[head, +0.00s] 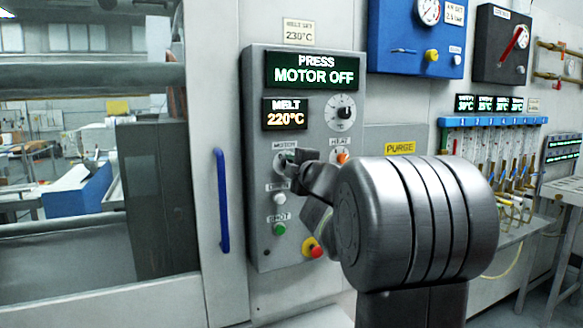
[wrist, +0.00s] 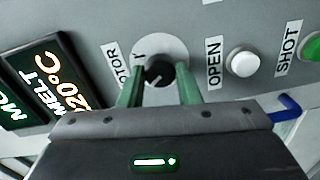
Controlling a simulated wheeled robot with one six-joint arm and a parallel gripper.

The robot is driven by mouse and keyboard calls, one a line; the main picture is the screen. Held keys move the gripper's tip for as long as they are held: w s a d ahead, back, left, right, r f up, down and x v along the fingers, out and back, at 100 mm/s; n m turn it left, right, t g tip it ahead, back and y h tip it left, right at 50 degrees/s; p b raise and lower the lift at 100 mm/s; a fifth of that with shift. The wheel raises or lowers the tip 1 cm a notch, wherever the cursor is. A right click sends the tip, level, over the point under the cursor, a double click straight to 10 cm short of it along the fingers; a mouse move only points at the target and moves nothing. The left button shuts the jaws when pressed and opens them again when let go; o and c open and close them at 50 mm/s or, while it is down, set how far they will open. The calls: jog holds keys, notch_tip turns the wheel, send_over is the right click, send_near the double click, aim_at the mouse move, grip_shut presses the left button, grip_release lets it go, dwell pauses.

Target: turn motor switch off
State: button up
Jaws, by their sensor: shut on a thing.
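The motor switch (wrist: 158,73) is a black rotary knob on a pale round plate below a "MOTOR" label in the head view. In the wrist view my gripper (wrist: 160,88) has its two green fingers on either side of the knob, shut on it. In the head view my gripper (head: 290,165) reaches the panel at the switch and hides most of it. The melt display (head: 286,113) reads 220°C.
Close to the switch are a white open button (head: 279,199), a green shot button (head: 279,229) and a red-yellow emergency button (head: 312,248). A blue door handle (head: 221,200) is at left.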

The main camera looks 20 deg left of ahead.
jog(key=o, duration=1)
jog(key=shift+c, duration=0.2)
jog(key=shift+s, duration=0.1)
jog(key=v, duration=1.3)
jog(key=shift+s+d, duration=0.2)
jog(key=shift+d, duration=0.05)
jog(key=x, duration=1.3)
jog(key=shift+w+a, duration=0.3)
jog(key=shift+d, duration=0.1)
